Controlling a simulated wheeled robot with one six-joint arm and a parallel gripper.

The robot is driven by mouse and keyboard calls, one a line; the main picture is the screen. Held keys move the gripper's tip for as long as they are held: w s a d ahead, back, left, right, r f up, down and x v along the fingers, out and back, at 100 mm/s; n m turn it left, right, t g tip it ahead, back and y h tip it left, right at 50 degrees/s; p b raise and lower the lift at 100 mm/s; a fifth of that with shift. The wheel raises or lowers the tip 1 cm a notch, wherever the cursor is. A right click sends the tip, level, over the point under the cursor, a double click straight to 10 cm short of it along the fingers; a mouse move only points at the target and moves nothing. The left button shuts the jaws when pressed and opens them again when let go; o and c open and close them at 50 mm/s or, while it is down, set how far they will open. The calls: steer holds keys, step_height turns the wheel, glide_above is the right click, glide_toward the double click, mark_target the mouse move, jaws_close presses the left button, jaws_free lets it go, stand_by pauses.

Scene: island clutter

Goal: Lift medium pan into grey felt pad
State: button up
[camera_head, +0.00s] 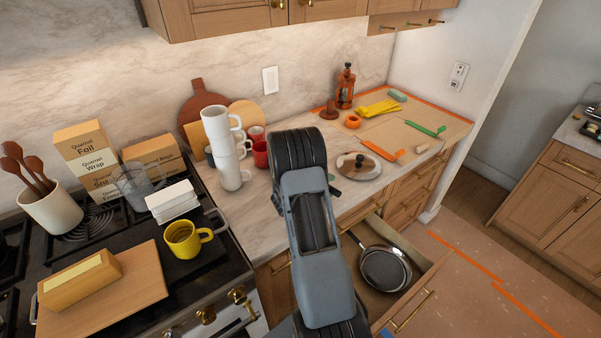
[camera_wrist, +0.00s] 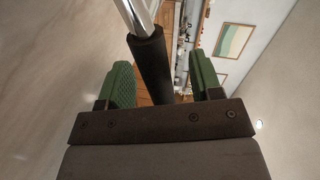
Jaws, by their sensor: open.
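A dark round pan (camera_head: 385,269) with a light metal rim lies in the open drawer below the counter. Its handle points up and left toward my arm; a second rim edge may belong to another pan under it. My gripper is hidden behind my arm in the head view. In the wrist view, my gripper (camera_wrist: 163,72) is open, with green pads apart. A dark rod-like handle with a shiny metal end (camera_wrist: 150,60) shows between the pads; I cannot tell what it belongs to. I cannot make out a grey felt pad.
The open drawer (camera_head: 410,311) juts out right of my arm. The counter holds a glass lid (camera_head: 358,166), stacked white mugs (camera_head: 221,145) and yellow gloves (camera_head: 379,108). The stove at left carries a yellow mug (camera_head: 184,240) and a wooden board (camera_head: 104,291).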

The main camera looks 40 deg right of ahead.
steer(key=shift+d+f, duration=0.1)
steer(key=shift+d, duration=0.5)
jaws_close()
